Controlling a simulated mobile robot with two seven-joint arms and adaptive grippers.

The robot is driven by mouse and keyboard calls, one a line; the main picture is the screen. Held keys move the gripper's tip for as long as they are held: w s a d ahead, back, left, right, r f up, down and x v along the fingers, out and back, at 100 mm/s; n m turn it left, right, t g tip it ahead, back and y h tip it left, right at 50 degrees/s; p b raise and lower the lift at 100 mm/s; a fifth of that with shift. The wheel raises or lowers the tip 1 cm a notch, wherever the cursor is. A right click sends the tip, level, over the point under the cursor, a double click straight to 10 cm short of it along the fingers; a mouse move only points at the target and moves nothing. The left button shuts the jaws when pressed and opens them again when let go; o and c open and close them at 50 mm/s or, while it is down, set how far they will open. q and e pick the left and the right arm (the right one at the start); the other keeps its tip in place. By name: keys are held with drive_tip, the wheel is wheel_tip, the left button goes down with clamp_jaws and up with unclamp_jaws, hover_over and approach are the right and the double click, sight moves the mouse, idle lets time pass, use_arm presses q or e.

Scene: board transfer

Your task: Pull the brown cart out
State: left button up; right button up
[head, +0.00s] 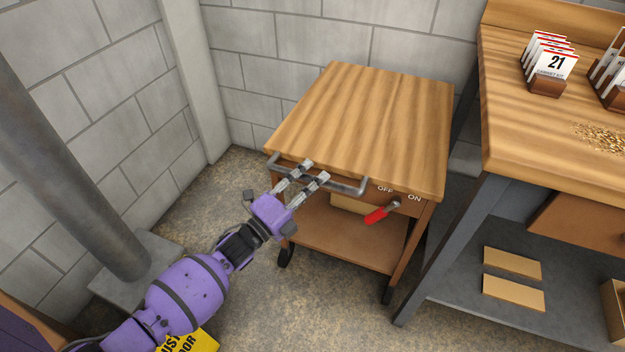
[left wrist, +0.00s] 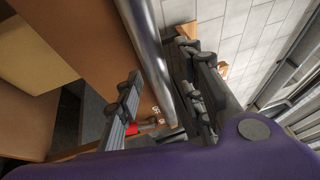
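The brown cart (head: 365,115) stands against the back wall, with a wooden top, a lower shelf and dark casters. A grey bar handle (head: 347,187) runs along its front edge. My left gripper (head: 316,170) is at this handle, its fingers pointing toward the cart. In the left wrist view the handle (left wrist: 150,45) passes between the two fingers, which stand apart; I see no clear grip on it. My right gripper is not in view.
A wooden workbench (head: 500,120) with grey legs stands close to the cart's right side. A grey pipe (head: 75,170) on a square base is at left. A yellow floor sign (head: 203,342) shows below my arm. The floor (head: 330,310) before the cart is mostly clear.

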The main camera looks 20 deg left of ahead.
use_arm(q)
drive_tip(key=shift+w+d, duration=0.1)
drive_tip(key=shift+w, duration=0.15)
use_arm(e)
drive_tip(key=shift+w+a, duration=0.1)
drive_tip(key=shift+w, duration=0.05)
use_arm(q)
clamp_jaws()
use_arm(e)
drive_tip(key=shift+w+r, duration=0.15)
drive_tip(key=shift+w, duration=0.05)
use_arm(q)
drive_tip(key=shift+s, duration=0.1)
drive_tip(key=s+a+p, duration=0.1)
drive_tip(key=s+p, duration=0.6)
drive_tip(key=s, duration=2.9)
drive_tip(key=shift+a, duration=0.15)
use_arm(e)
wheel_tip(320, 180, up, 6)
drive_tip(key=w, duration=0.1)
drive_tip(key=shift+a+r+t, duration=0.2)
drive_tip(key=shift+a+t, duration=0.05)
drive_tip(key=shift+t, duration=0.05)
